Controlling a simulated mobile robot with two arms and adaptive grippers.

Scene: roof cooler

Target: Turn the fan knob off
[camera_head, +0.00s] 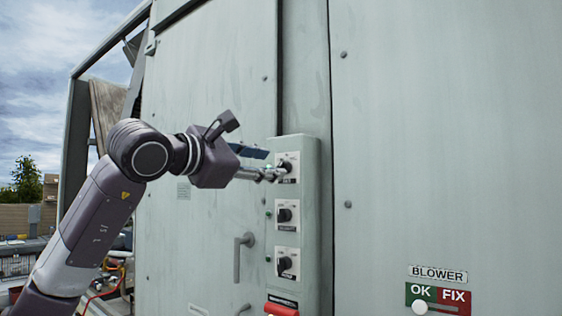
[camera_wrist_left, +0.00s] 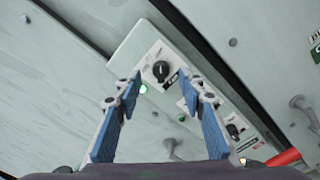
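The fan knob (camera_head: 286,166) is the dark top knob on a white plate of the pale green control box. Its plate is partly covered by my gripper in the head view. In the left wrist view the knob (camera_wrist_left: 161,71) shows whole, just beyond and between the fingertips, with a lettered label beside it. My left gripper (camera_head: 273,173) reaches the box from the left. Its blue-padded fingers (camera_wrist_left: 160,84) are open and empty, on either side of the knob's line; I cannot tell whether they touch it. My right gripper is not in view.
Two more dark knobs (camera_head: 285,215) (camera_head: 286,262) sit below on the control box (camera_head: 312,200). A red handle (camera_head: 281,309) is at its bottom. A door handle (camera_head: 241,256) stands out at left. A BLOWER slider (camera_head: 421,308) is at right.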

